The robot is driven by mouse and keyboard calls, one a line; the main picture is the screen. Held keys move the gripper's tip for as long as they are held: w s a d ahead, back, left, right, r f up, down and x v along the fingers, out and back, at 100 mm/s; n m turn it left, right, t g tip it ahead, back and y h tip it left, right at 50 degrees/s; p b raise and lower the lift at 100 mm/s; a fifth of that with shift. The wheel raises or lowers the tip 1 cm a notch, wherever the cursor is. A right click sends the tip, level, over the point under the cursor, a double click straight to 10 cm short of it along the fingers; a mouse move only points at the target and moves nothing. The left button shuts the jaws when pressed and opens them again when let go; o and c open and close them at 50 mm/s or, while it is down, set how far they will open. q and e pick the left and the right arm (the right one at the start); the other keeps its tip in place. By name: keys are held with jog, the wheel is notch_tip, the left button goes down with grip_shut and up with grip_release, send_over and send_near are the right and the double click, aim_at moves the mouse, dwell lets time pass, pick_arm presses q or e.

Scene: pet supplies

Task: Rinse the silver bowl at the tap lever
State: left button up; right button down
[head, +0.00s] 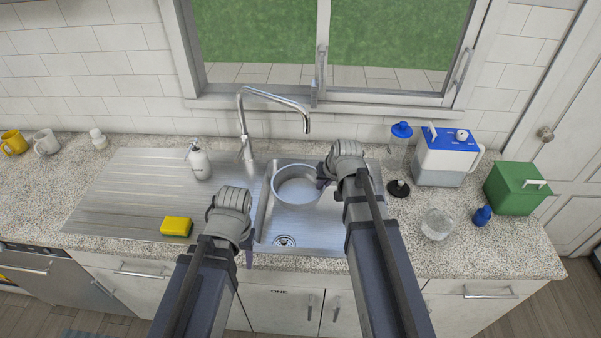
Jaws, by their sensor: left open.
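The silver bowl (292,191) sits upright in the sink basin (264,222), toward its back. The silver tap (243,128) stands behind the sink, its spout arching to the right above the bowl; I cannot make out its lever clearly. My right gripper (322,178) is at the bowl's right rim. Its wrist hides most of the fingers, so I cannot tell whether it is shut on the rim. My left gripper (236,240) is open and empty by the basin's left front edge, apart from the bowl.
A soap dispenser (199,162) and yellow sponge (176,227) stand left on the drainboard (125,190). Right of the sink are a blue-topped dispenser (398,150), a blue-white container (443,160), a clear jar (437,224), a blue bottle (482,216) and a green box (516,187).

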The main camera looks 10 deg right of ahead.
pick_arm(q)
jog(key=shift+r, duration=0.1)
pick_arm(e)
jog(key=shift+s+r, duration=0.1)
pick_arm(q)
notch_tip(320, 180, up, 4)
jog(key=p, duration=0.4)
pick_arm(e)
jog(key=s+a+r, duration=0.2)
jog(key=s+r, duration=0.1)
jog(key=s, duration=0.1)
jog(key=shift+s+r, duration=0.2)
jog(key=shift+r, duration=0.2)
pick_arm(q)
jog(key=shift+c, duration=0.3)
